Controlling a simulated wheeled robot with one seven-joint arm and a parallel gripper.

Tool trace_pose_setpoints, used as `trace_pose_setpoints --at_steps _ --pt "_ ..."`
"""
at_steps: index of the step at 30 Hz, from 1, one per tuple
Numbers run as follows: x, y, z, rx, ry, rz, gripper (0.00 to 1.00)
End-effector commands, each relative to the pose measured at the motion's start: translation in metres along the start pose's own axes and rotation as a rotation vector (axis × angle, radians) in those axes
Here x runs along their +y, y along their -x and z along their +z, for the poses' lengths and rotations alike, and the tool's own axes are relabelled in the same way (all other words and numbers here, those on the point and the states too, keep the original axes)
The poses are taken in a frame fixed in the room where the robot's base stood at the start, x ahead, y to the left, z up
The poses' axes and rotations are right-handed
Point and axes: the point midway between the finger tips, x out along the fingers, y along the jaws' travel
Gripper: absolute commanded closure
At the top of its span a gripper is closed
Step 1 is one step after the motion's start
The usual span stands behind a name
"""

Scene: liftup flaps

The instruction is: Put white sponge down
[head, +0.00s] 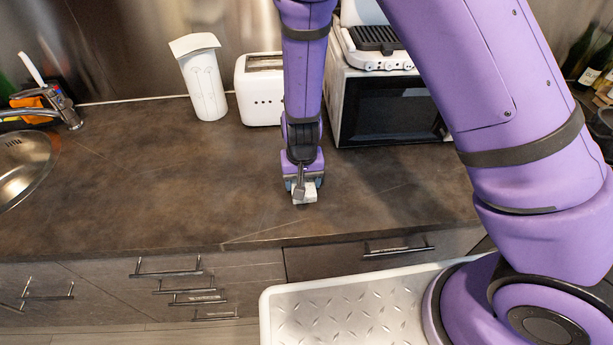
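The white sponge (310,194) is a small pale block in the head view, at the lower end of my arm over the brown countertop (225,185). My gripper (302,186) points down with its fingers around the sponge and appears shut on it. One dark finger crosses the sponge's near side, and the gripper hides its upper part. The sponge is at or just above the countertop, back from the front edge. I cannot tell whether it touches the surface.
A white toaster (262,97), a white paper-towel-like roll (204,85) and a microwave (388,108) with a grill (377,40) on it stand at the back. A sink (24,165) is at the left. The countertop left of my gripper is clear. Drawers (190,284) run below the front edge.

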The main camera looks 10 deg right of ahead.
Motion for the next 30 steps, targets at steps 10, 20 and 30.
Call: trace_pose_setpoints --at_steps 10,20,30 --pt "0.0 -0.001 0.001 -0.003 0.001 0.0 0.12" --pt "-0.001 0.009 0.0 0.001 0.002 -0.002 0.12" --pt "0.005 0.067 0.003 0.002 0.002 -0.003 0.12"
